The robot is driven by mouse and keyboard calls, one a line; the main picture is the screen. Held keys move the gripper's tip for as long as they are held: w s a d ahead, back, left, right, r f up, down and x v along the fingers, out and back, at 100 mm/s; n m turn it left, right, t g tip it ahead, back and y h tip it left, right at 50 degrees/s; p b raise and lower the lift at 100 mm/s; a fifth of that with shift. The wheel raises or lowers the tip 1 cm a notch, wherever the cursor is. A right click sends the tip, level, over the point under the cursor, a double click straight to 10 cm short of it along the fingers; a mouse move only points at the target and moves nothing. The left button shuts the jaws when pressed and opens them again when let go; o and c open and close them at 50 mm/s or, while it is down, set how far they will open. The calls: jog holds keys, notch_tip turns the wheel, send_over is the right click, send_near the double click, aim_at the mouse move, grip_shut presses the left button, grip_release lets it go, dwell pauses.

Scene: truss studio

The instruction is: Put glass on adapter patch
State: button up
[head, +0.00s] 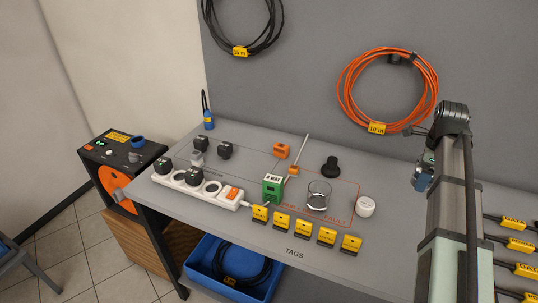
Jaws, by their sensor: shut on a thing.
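A clear glass (318,196) stands on the grey table, inside the orange-outlined area at the right that has orange lettering along its front. No gripper fingers are seen around it. A thin-outlined area at the left of the table, with small faint lettering (213,176), holds the dark adapters (225,150) and looks like the adapter patch. My arm rises at the right, and my gripper's fingers are not visible. A small blue and silver part (424,178) shows beside the arm; I cannot tell what it is.
A white power strip (202,188) with black plugs crosses the left patch's front. Close to the glass are a green box (272,187), a white roll (365,206), a black knob-shaped object (330,167) and orange blocks (281,151). Several yellow tags (304,231) line the front.

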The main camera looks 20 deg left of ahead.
jog(key=s+a+n, duration=0.3)
jog(key=a+n, duration=0.1)
jog(key=a, duration=2)
jog(key=s+a+n, duration=0.3)
jog(key=a, duration=2.1)
jog(key=m, duration=0.5)
send_over(254, 165)
jog(key=shift+r, duration=0.1)
jog(key=shift+f, duration=4.9)
jog(key=shift+f, duration=0.1)
jog(key=o, duration=1.4)
jog(key=shift+c, duration=0.2)
